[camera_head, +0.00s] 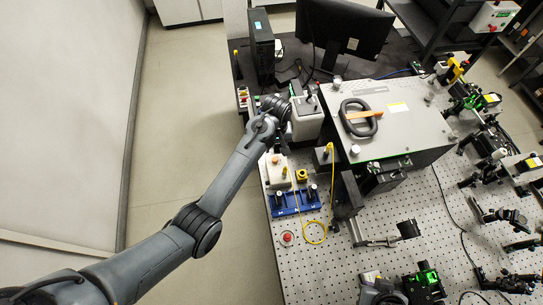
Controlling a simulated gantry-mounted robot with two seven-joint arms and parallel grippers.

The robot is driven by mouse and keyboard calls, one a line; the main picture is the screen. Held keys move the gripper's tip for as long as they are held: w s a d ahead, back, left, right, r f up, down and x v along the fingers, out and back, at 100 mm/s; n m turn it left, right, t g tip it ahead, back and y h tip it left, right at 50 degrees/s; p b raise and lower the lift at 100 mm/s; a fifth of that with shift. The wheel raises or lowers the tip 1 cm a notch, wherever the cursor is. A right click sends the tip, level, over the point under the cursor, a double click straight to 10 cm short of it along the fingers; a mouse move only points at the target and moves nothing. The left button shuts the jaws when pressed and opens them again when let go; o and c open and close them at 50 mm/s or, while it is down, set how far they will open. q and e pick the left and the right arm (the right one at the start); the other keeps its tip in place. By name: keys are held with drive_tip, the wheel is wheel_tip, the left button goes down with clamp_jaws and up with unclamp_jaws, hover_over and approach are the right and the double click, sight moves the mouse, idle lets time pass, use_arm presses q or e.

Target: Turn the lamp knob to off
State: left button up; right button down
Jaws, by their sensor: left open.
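My left arm reaches in from the lower left, and its gripper (285,110) is at the left side of a light grey box (307,127) at the back of the bench. This box, with a small dark knob-like part on top (309,98), looks like the lamp housing. The gripper is open, and its fingers are small and dark against the box. I cannot tell whether they touch anything. The lamp knob and its setting cannot be made out for certain; the gripper and wrist cover part of that area. My right gripper is not in view.
A large grey instrument (413,118) with a black handle stands right of the box. A blue tray (296,207), a yellow cable (328,217) and a red button (287,237) lie nearer. A monitor (345,30) stands behind. Optics crowd the right; the floor at left is clear.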

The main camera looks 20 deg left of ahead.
sight(275, 159)
use_arm(q)
wheel_tip(275, 159, down, 8)
drive_tip(key=shift+f, duration=0.1)
idle(0.4)
clamp_jaws()
